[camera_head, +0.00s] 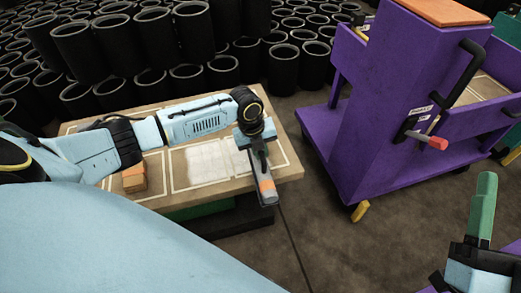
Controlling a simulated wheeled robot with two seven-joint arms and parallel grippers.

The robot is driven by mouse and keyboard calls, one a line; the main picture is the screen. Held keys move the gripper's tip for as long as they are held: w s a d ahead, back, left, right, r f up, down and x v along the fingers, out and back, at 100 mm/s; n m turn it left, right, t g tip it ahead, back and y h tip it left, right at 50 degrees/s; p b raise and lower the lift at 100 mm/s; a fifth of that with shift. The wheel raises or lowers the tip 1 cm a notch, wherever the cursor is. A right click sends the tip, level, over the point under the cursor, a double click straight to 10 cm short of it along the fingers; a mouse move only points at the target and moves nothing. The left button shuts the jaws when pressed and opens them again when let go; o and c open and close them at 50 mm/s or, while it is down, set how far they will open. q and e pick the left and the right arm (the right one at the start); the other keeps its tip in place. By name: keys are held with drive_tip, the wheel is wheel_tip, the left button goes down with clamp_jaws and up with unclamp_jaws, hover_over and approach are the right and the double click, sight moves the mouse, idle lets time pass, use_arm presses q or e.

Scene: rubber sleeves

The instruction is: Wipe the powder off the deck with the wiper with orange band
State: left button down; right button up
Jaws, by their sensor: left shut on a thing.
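The wooden deck (283,183) has white outlined rectangles on its top. A pale patch of powder (207,163) lies inside the middle rectangle. My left gripper (254,144) is above the deck's right part, to the right of the powder, and is shut on the wiper with orange band (269,196). The wiper is a grey bar with an orange band, pointing down towards the deck's front right edge. I cannot tell whether it touches the deck. My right gripper (482,235) shows partly at the lower right, with a green upright part; its jaws are unclear.
An orange and tan block (134,178) sits on the deck's left part. A purple cart (372,110) with black handles and a red-tipped lever stands to the right. Many black rubber sleeves (284,67) crowd the back. Bare floor lies between deck and cart.

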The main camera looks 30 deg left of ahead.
use_arm(q)
drive_tip(key=shift+w+a+r+b, duration=0.1)
drive_tip(key=shift+w+a+b, duration=0.25)
drive_tip(key=shift+w+a, duration=0.8)
drive_tip(key=shift+w+a+b, duration=0.65)
drive_tip(key=shift+w+a, duration=0.05)
drive_tip(key=shift+a, duration=0.25)
drive_tip(key=shift+w+a+b, duration=1.45)
drive_tip(key=shift+w+a, duration=0.4)
drive_tip(key=shift+a, duration=0.3)
drive_tip(key=shift+w+a, duration=0.75)
drive_tip(key=shift+a, duration=0.2)
drive_tip(key=shift+w+a, duration=0.7)
drive_tip(key=shift+a, duration=0.2)
drive_tip(key=shift+s+a+p, duration=0.7)
drive_tip(key=shift+s+p, duration=0.1)
drive_tip(key=shift+p, duration=0.25)
drive_tip(key=s+d+p, duration=0.1)
drive_tip(key=p, duration=0.1)
drive_tip(key=shift+d+p, duration=0.2)
drive_tip(key=shift+p, duration=0.1)
drive_tip(key=shift+s+d+f+p, duration=0.2)
drive_tip(key=shift+s+d+p, duration=0.45)
drive_tip(key=shift+p, duration=0.2)
